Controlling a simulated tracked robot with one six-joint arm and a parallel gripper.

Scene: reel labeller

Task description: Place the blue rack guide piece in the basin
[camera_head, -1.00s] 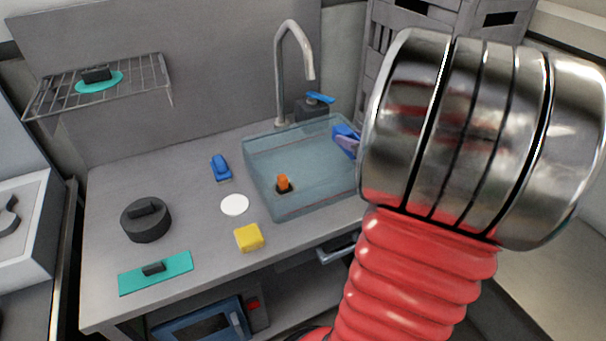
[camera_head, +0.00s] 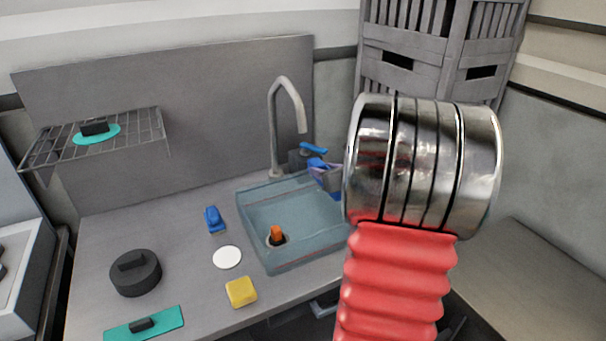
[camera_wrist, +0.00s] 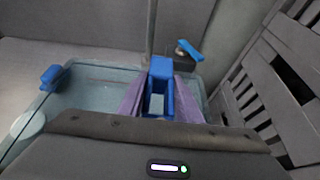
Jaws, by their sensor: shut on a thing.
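My gripper (camera_wrist: 160,105), with purple fingers, is shut on the blue rack guide piece (camera_wrist: 161,70), a blue frame-like block. In the head view the blue piece (camera_head: 317,164) shows small at the fingers, left of my metal wrist, which hides much of the gripper. The basin (camera_head: 290,257) is a translucent blue-grey tub set in the counter. The held piece appears above the basin's back right part, in front of the tap; its exact height is unclear. The basin (camera_wrist: 92,98) also shows below and left of the fingers in the wrist view.
An orange plug (camera_head: 277,235) stands in the basin. A blue item (camera_head: 214,219), white disc (camera_head: 227,257) and yellow block (camera_head: 240,292) lie left of the basin. Grey crates (camera_head: 405,75) stand at the back right.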

